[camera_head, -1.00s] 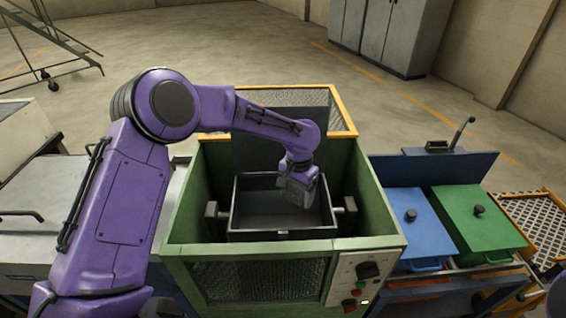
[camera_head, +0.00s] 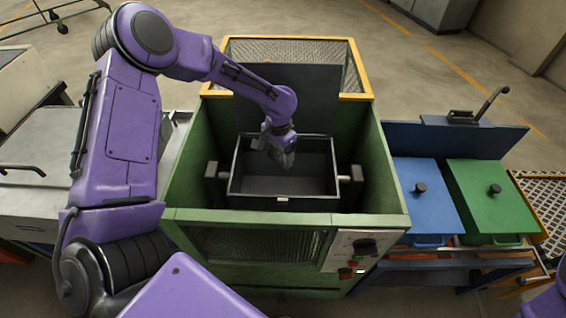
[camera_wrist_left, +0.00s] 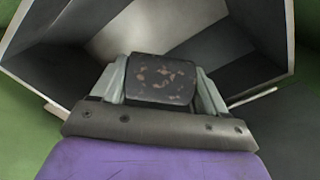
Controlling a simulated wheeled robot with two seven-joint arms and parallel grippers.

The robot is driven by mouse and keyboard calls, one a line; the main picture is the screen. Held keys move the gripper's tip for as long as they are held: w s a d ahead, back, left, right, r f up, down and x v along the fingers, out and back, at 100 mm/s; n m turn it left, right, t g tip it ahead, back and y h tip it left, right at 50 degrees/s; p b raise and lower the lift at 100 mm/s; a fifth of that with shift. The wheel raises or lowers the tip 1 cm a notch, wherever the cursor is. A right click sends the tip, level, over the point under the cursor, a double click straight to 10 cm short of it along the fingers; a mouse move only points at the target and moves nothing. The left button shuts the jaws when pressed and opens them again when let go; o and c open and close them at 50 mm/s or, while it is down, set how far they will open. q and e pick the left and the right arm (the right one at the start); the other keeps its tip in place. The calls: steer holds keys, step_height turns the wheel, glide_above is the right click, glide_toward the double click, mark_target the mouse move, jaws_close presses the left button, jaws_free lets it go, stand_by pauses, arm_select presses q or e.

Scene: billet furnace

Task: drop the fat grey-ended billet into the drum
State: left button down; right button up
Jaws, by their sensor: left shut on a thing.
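My left gripper (camera_head: 284,158) is over the open dark box (camera_head: 285,204) inside the green machine (camera_head: 385,180). In the left wrist view, its two pale fingers (camera_wrist_left: 160,85) are shut on a dark block (camera_wrist_left: 160,78) with brownish flecks, which I take as the billet. Its far end is hidden, so I cannot tell whether it is grey. The box walls show around it; I cannot tell whether the block touches the box. I cannot make out a drum in either view. My right gripper is out of view.
The machine has a yellow-framed mesh guard (camera_head: 290,50) behind and a control panel (camera_head: 355,255) in front. To the right are a blue lid (camera_head: 425,200), a green lid (camera_head: 490,200) and a lever (camera_head: 490,102). A grey bench (camera_head: 45,185) stands left.

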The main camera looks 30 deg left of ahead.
arm_select(q)
steer(key=shift+d+f, duration=0.2)
steer(key=shift+f, duration=0.15)
steer(key=shift+r, duration=0.1)
steer(key=shift+c, duration=0.7)
jaws_free()
steer(key=shift+o, duration=0.7)
steer(key=shift+s, duration=0.1)
step_height(320, 180, up, 10)
steer(key=shift+r+b, duration=0.25)
steer(key=shift+b, duration=0.1)
